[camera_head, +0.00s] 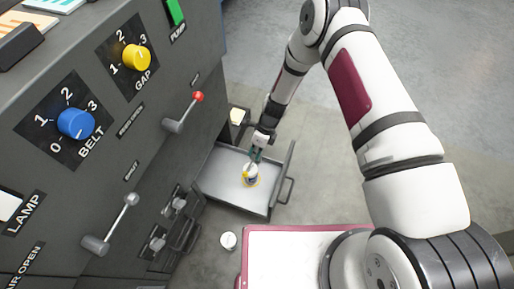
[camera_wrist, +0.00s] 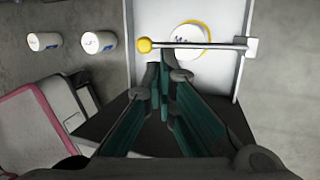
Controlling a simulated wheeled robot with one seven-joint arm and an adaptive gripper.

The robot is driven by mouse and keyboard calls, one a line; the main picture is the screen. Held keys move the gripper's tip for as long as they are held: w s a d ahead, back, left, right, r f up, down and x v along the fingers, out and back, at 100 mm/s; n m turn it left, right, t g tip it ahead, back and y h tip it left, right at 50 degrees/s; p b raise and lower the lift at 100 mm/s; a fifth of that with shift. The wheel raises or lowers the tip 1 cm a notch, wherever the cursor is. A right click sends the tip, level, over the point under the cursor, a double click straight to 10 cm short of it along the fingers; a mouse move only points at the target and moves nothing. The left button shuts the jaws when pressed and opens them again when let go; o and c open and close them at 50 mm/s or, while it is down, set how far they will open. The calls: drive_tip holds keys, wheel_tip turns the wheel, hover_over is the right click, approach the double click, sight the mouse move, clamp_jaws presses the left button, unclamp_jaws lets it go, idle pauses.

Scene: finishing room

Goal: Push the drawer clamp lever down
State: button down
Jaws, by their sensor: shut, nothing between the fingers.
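The drawer (camera_head: 217,180) is pulled out low on the grey machine; its pale floor and side wall also show in the wrist view (camera_wrist: 146,18). The clamp lever is a thin metal rod (camera_wrist: 210,46) with a yellow ball, joined to a pale block at the drawer's right side. The yellow ball also shows in the head view (camera_head: 246,174). A white can (camera_wrist: 190,34) with a yellow ring around it is in the drawer, and the rod crosses in front of it. My gripper (camera_wrist: 168,72) is shut and empty, close to the rod; contact is unclear. It also shows over the drawer (camera_head: 256,156).
The machine panel holds a red-tipped lever (camera_head: 198,97), a grey lever (camera_head: 131,199), a blue knob (camera_head: 75,124) and a yellow knob (camera_head: 137,57). A white jar (camera_head: 229,240) stands on the floor near the drawer. Open floor lies to the right.

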sight(248, 169)
drive_tip(key=b+x, duration=0.2)
drive_tip(key=x, duration=0.5)
drive_tip(key=shift+s+f, duration=0.1)
drive_tip(key=shift+s+d+b+x, duration=0.15)
drive_tip(key=shift+b+x, duration=0.55)
drive_tip(key=shift+x, duration=0.4)
drive_tip(key=shift+s+d+b+x, duration=0.1)
drive_tip(key=shift+s+b+x, duration=0.1)
drive_tip(key=shift+b+x, duration=0.7)
drive_tip(key=shift+f, duration=0.1)
drive_tip(key=shift+p, duration=0.35)
drive_tip(key=shift+r+p, duration=0.4)
drive_tip(key=shift+r, duration=0.4)
drive_tip(key=s+p+v, duration=0.1)
drive_tip(key=p+v, duration=0.1)
drive_tip(key=v, duration=0.4)
drive_tip(key=s+a+r+p+v, duration=0.1)
drive_tip(key=p+v, duration=0.2)
drive_tip(key=v, duration=0.4)
drive_tip(key=shift+s+r, duration=0.2)
drive_tip(key=shift+s, duration=0.5)
